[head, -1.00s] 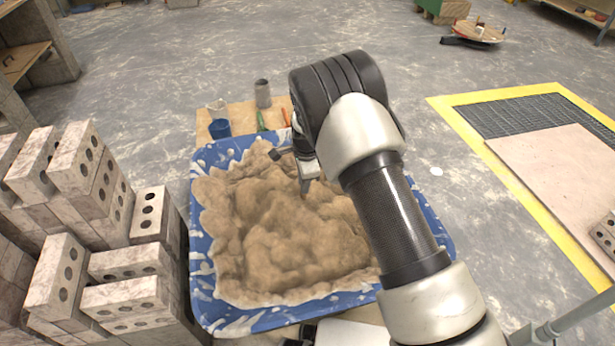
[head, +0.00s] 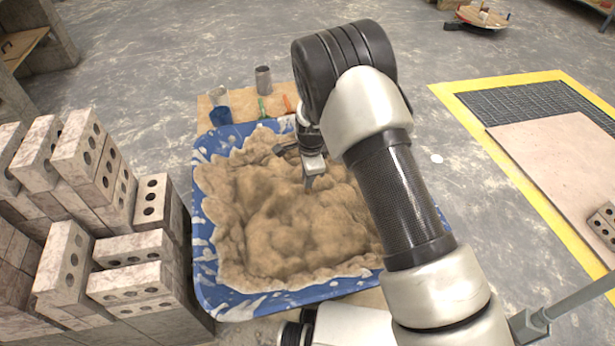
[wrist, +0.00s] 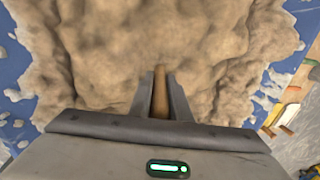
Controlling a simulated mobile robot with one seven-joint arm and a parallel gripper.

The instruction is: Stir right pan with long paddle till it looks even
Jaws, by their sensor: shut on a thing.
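One blue tub (head: 208,282) is in the head view, filled with lumpy brown mortar (head: 285,225). Its surface is uneven, with ridges and mounds. My gripper (head: 312,178) is over the upper right part of the mortar, pointing down. In the wrist view, my gripper (wrist: 160,95) is shut on a wooden paddle handle (wrist: 160,88). The paddle's lower end is hidden, apparently in the mortar. My forearm covers part of the tub's right side.
Stacked perforated bricks (head: 75,160) stand close on the left. A yellow-edged floor grate (head: 525,105) is at right. Open floor lies beyond.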

